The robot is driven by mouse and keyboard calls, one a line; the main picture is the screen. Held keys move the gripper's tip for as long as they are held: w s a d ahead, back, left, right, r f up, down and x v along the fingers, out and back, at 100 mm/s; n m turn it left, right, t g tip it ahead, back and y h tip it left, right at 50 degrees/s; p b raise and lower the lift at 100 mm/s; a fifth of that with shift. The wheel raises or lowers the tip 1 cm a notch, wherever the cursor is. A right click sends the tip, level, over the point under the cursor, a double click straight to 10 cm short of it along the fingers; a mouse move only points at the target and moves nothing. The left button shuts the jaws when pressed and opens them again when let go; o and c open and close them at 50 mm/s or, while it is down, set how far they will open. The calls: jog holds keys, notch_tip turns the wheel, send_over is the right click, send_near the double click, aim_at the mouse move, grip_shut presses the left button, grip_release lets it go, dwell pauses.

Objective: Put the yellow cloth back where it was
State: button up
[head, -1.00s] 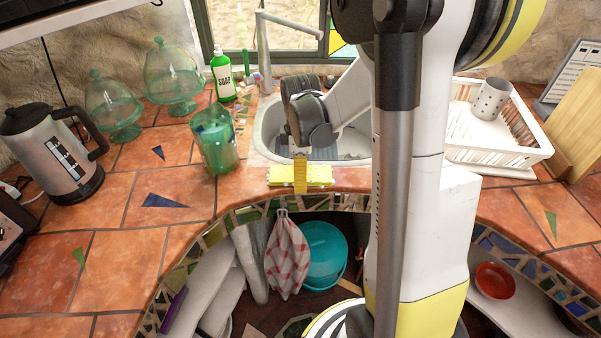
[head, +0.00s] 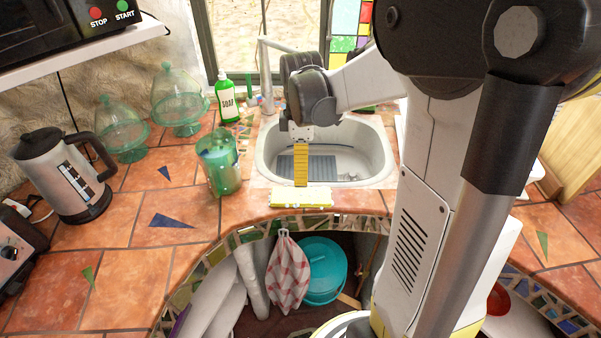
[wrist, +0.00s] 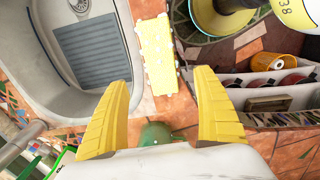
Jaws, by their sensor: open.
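The yellow cloth (head: 301,197) lies folded flat on the counter's front edge, just in front of the sink. It shows pale spots along its edges, and in the wrist view the cloth (wrist: 158,52) lies ahead of and between my finger tips. My gripper (head: 301,184) hangs above and slightly behind the cloth, over the sink's front rim. In the wrist view my gripper (wrist: 160,85) has its two yellow fingers spread wide, with nothing between them. The fingers look clear of the cloth.
The sink (head: 262,160) is behind the cloth. A green glass jar (head: 220,165) stands left of it, and a soap bottle (head: 227,98) stands farther back. A kettle (head: 65,175) is at the left. Below the edge, a checked towel (head: 288,272) hangs beside a teal bucket (head: 325,272).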

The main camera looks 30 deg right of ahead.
jog(key=s+a+r+m+t, duration=0.3)
jog(key=s+a+r+m, duration=0.1)
jog(key=s+a+m, duration=0.1)
jog(key=s+a+r+m+t, duration=0.4)
jog(key=s+a+m, duration=0.1)
jog(key=a, duration=0.3)
jog(key=shift+s+a+r+m, duration=0.25)
jog(key=shift+s+m, duration=0.15)
jog(key=shift+m, duration=0.2)
jog(key=shift+f+b, duration=0.8)
